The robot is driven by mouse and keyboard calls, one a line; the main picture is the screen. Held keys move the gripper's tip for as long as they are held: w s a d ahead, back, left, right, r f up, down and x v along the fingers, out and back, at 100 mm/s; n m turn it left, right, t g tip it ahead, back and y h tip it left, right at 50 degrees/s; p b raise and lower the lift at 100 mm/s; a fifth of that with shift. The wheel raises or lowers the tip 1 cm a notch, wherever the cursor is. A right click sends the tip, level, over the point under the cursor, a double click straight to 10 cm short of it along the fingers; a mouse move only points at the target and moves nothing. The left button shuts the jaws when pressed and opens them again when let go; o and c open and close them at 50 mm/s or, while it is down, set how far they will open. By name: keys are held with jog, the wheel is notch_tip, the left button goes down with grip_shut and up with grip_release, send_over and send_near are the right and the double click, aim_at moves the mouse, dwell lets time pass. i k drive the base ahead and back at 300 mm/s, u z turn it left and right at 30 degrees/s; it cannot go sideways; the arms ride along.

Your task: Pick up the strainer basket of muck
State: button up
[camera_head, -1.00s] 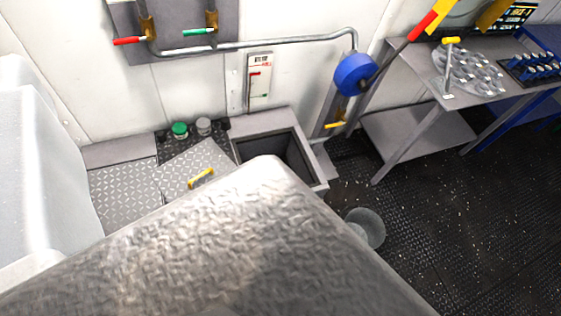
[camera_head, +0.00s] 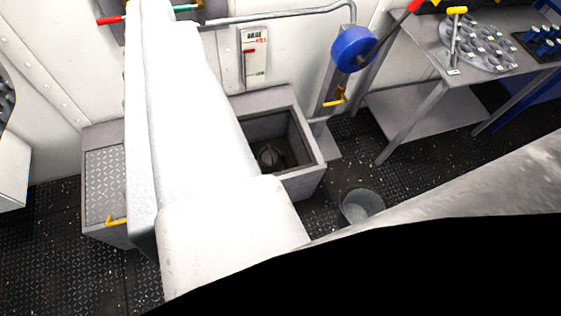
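A dark, round, basket-like thing (camera_head: 269,156) sits low inside an open grey box (camera_head: 312,158) against the wall; it may be the strainer basket. It is small and in shadow, so I cannot tell whether muck is in it. My white arm link crosses in front of the box's left side and hides part of that area. My gripper is not in view.
A grey bucket (camera_head: 360,206) stands on the black deck right of the box. A blue wheel (camera_head: 353,48) and a yellow handle (camera_head: 335,101) are above. A metal table (camera_head: 420,65) with a shelf stands at right. A lidded box with a yellow handle (camera_head: 116,221) is at left.

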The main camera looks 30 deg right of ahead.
aim_at(269, 157)
jog(key=u, duration=0.1)
jog(key=i, duration=0.2)
jog(key=z, duration=0.7)
jog(key=k, duration=0.6)
jog(key=u, duration=0.25)
jog(key=i, duration=2)
jog(key=z, duration=0.55)
